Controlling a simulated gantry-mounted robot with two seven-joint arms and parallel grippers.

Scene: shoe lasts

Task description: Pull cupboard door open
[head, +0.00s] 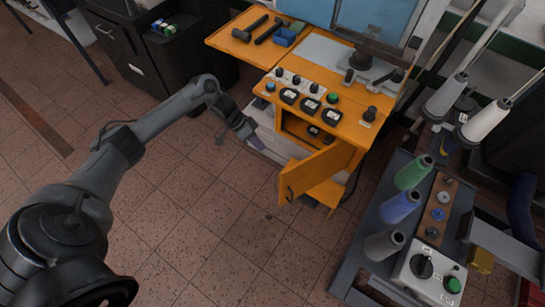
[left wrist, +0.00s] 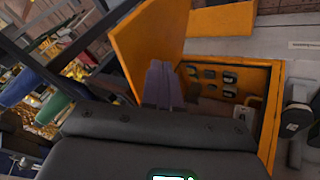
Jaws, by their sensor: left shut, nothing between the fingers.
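The orange cupboard door (head: 318,170) stands swung outward from the front of the orange machine cabinet. A handle (head: 289,193) shows near its free edge. The opening (head: 302,130) behind it is partly visible, with dark knobs inside. In the left wrist view the door (left wrist: 145,48) stands open beside the cupboard interior (left wrist: 215,85). My left gripper (head: 252,138) is shut and empty, to the left of the cabinet opening and apart from the handle. Its fingers show in the left wrist view (left wrist: 163,82), in front of the door and opening. My right gripper is not in view.
The control panel (head: 310,98) with gauges and knobs sits above the opening. A grey cart (head: 350,270) with thread spools stands at the right. A side shelf (head: 240,50) holds tools. Tiled floor (head: 200,210) is clear in front of the cabinet.

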